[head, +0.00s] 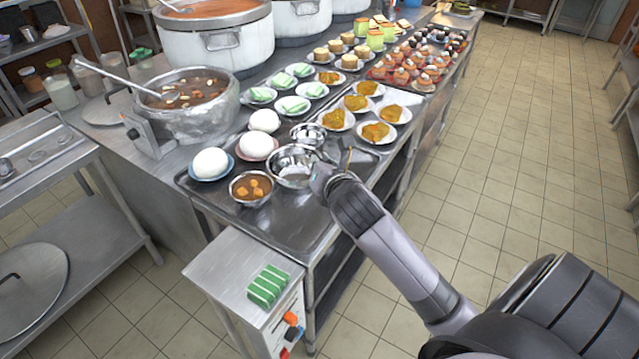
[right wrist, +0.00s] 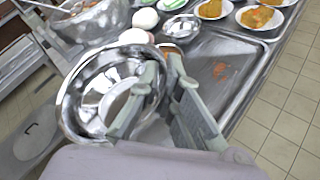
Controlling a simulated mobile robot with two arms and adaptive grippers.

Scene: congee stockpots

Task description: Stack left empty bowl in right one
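One empty steel bowl (head: 290,168) is near the front of the dark tray; it fills the left of the right wrist view (right wrist: 85,88), tilted and close. My right gripper (head: 322,168) is at its right side. In the right wrist view the fingers (right wrist: 165,68) are close together, one inside the bowl and one outside, closed on its rim. The bowl appears raised off the tray. The other empty steel bowl (head: 308,132) sits just behind it on the tray, and shows beyond the fingers in the right wrist view (right wrist: 182,28). My left gripper is not in view.
A bowl of orange pieces (head: 250,188) stands at the front left of the tray. White round buns (head: 211,162) on plates line the left side. Plates of yellow food (head: 375,132) lie behind to the right. The tray's front right (head: 305,215) is bare.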

